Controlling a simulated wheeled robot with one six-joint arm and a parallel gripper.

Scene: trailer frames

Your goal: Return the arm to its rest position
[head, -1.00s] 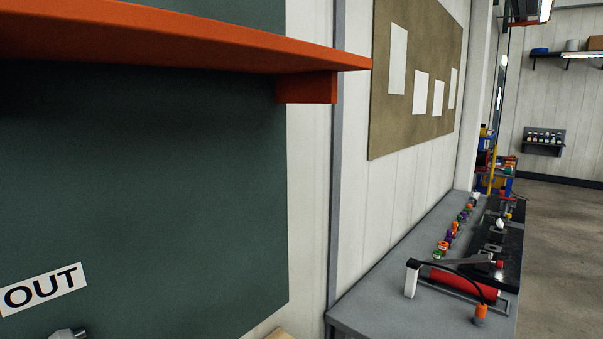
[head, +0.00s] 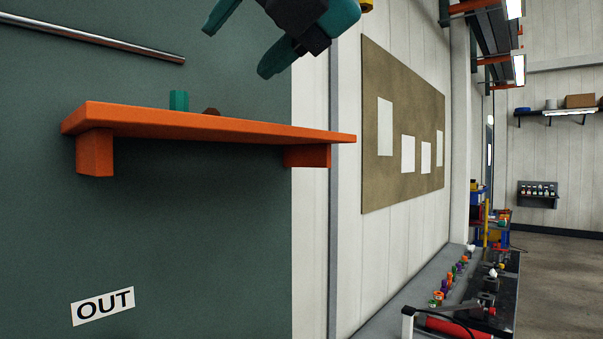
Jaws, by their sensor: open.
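My gripper (head: 237,53) shows at the top of the head view, its teal fingers spread apart with nothing between them. It is above the orange shelf (head: 230,132) in the picture and clear of it. The rest of my arm is cut off by the top edge, so its full pose is hidden. A green piece (head: 179,101) stands on the shelf, and a low brown piece (head: 211,111) shows beside it. My gripper touches neither.
A metal rod (head: 100,39) runs along the dark green wall panel at upper left. An OUT label (head: 103,306) is below the shelf. A grey bench (head: 385,318) with several small parts stands at lower right. A pinboard (head: 403,120) hangs above it.

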